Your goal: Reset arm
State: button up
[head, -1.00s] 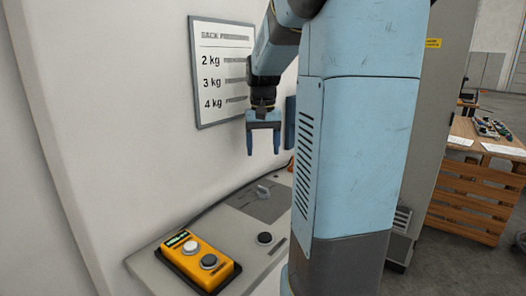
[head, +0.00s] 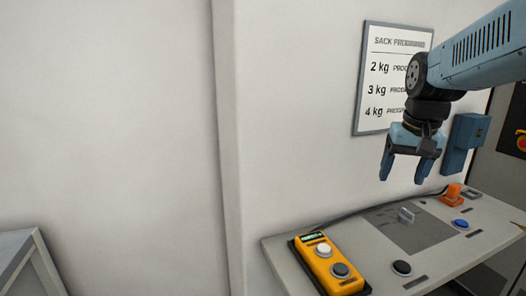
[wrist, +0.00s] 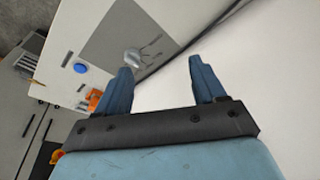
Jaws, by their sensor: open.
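My gripper (head: 403,172) hangs with its fingers pointing down above the control panel (head: 440,262), in front of the wall. It is open, with nothing between its two blue fingers. It also shows in the wrist view (wrist: 158,75), where the fingers stand apart and empty. Part of my arm enters from the upper right of the head view.
The panel carries a yellow button box (head: 330,264), a black button (head: 401,268), a grey lever (head: 406,215), a blue button (head: 461,224) and an orange part (head: 453,196). A sack program sign (head: 385,75) hangs behind my arm. A grey structure (head: 30,262) stands lower left.

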jog(key=s+a+f+n+t, duration=0.1)
jog(key=s+a+n+t, duration=0.1)
jog(key=s+a, duration=0.5)
jog(key=shift+s+f+n+t, duration=0.3)
jog(key=shift+s+f+t, duration=0.15)
jog(key=shift+s, duration=0.8)
